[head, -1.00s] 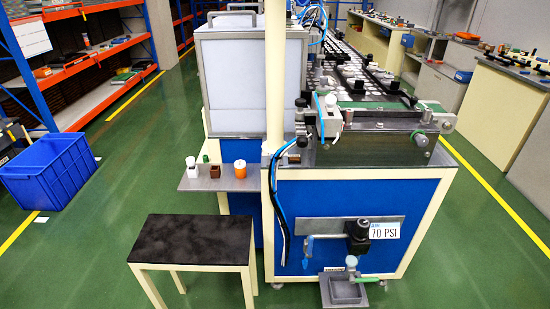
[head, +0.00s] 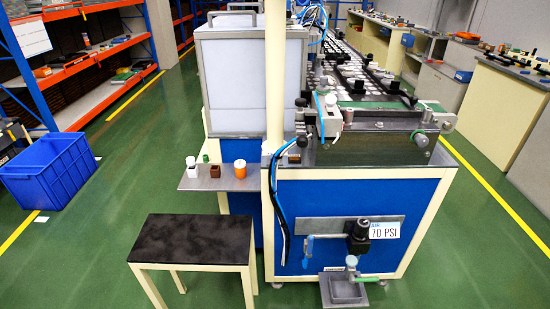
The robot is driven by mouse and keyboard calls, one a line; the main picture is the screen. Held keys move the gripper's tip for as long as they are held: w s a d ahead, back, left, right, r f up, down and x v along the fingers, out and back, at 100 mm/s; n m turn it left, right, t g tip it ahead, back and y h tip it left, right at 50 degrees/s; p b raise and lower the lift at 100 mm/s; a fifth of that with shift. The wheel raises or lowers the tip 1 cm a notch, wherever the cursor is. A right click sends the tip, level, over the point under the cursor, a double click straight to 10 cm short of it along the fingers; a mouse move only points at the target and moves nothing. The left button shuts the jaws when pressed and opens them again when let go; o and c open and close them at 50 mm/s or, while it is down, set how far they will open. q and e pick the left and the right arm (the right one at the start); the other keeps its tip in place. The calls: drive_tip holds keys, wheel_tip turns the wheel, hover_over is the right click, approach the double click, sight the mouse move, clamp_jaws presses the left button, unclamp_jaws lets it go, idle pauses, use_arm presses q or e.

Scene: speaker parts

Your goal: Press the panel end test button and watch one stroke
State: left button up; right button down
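The blue machine end panel (head: 357,210) with a cream frame faces me in the head view. It carries an air regulator (head: 360,232) with a label (head: 385,231) reading 70 PSI. A small fixture (head: 325,108) with blue tubing stands on top at the near end of the conveyor (head: 355,70). I cannot make out which part is the test button. Neither of my grippers is in view.
A black-topped stool (head: 192,240) stands at the front left. A side shelf (head: 222,181) holds small white, brown, green and orange items. A tray (head: 345,290) sits low under the regulator.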

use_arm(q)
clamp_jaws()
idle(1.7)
